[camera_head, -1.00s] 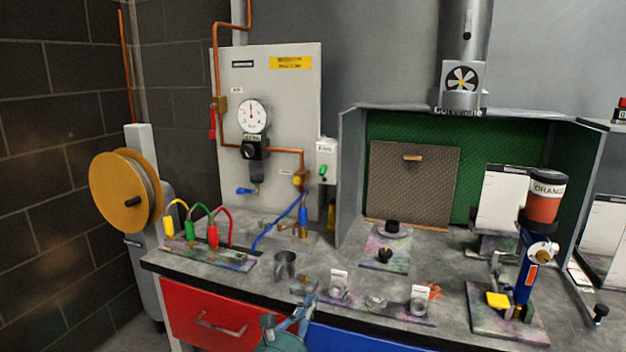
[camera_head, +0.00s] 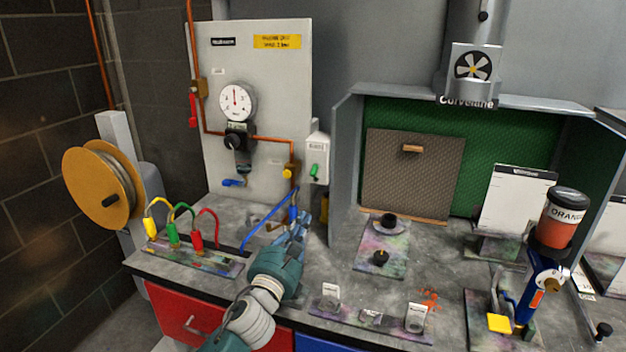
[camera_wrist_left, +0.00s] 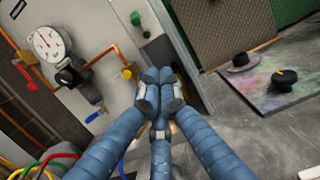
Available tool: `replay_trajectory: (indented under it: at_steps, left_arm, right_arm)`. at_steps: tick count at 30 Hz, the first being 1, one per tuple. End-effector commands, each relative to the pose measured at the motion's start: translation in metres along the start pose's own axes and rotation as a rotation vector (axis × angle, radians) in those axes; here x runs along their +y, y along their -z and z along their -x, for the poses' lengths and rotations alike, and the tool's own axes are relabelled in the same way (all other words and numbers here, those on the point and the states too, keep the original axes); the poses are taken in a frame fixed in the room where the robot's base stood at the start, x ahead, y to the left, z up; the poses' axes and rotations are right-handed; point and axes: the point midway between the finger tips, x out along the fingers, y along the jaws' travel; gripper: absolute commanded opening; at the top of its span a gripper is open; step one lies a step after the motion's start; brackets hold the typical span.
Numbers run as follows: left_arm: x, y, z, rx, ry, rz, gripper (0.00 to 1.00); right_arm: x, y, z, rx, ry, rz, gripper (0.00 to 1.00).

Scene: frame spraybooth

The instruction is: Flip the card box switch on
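A small white box (camera_head: 317,158) with a green switch lever (camera_head: 314,171) is mounted at the right edge of the grey wall panel. Its label is too small to read. The box also shows at the top of the left wrist view (camera_wrist_left: 125,8), with its green lever (camera_wrist_left: 146,34). My left gripper (camera_head: 301,222) is below the box and apart from it, over the bench and near the blue hose. In the left wrist view its blue fingers (camera_wrist_left: 158,92) are drawn together, with nothing seen between them. My right gripper is not in view.
A pressure gauge (camera_head: 237,102), a copper pipe (camera_head: 268,139) and a blue hose (camera_head: 262,225) are left of the box. The booth's grey side wall (camera_head: 345,165) stands close on its right. Yellow, green and red cables (camera_head: 173,234) are on the bench.

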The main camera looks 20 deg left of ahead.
Motion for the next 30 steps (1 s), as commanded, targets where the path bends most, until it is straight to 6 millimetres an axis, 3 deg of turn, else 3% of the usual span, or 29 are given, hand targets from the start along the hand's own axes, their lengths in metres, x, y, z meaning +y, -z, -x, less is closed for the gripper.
replay_trajectory:
  at_steps: [10,25,27,30]
  left_arm:
    - [0.001,0.000,-0.006,0.000,-0.002,0.005,0.00]
    - [-0.001,-0.001,-0.095,0.000,-0.001,0.009,0.00]
    - [0.000,-0.006,-0.102,-0.001,0.000,0.007,0.00]
    - [0.000,-0.023,-0.095,-0.001,0.001,0.005,0.00]
  right_arm:
    - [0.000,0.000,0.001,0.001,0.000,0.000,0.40]
    - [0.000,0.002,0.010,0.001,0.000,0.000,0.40]
    - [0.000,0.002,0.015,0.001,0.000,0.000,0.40]
    - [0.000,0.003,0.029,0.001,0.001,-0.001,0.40]
